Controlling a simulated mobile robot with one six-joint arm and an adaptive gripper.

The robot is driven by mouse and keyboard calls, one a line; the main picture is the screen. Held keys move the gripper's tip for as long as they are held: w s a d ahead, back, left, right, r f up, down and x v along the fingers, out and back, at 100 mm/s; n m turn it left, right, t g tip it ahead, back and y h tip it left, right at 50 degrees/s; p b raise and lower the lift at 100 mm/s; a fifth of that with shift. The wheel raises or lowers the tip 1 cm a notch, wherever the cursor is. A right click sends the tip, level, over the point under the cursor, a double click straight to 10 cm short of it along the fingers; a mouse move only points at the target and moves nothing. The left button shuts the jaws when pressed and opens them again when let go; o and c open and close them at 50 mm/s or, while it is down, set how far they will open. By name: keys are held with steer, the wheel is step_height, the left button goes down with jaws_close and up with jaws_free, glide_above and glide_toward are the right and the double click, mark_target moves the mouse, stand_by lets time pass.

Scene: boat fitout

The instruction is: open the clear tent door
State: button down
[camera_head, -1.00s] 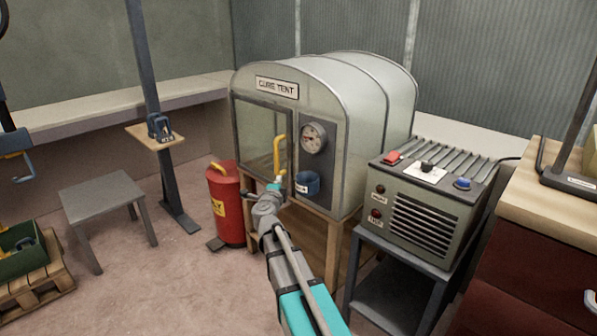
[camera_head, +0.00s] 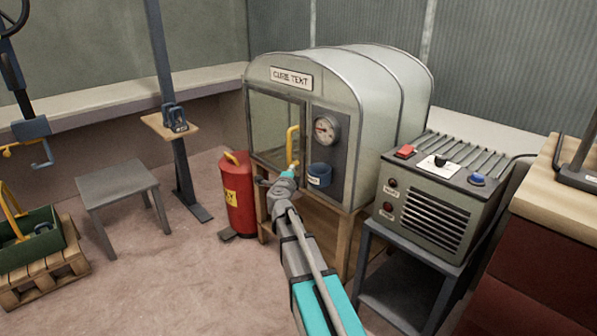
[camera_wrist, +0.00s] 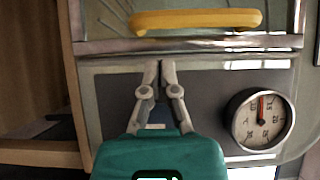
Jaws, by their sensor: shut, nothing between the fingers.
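The cure tent's clear door (camera_head: 270,125) is a framed see-through panel on the left of the tent front and looks closed. A yellow upright handle (camera_head: 292,145) is on its right side. In the wrist view the handle (camera_wrist: 195,20) lies across the top, beyond the metal door edge (camera_wrist: 200,44). My gripper (camera_wrist: 161,64) is shut and empty, its tips near that edge over the grey panel, apart from the handle. In the head view my gripper (camera_head: 291,171) is just below the handle's lower end. Whether its tips touch the tent is unclear.
A red canister (camera_head: 238,195) stands at the lower left of the tent. A grey heater unit (camera_head: 432,200) stands on the right.

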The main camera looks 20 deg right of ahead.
mark_target(297, 156)
steer(key=shift+x, duration=3.45)
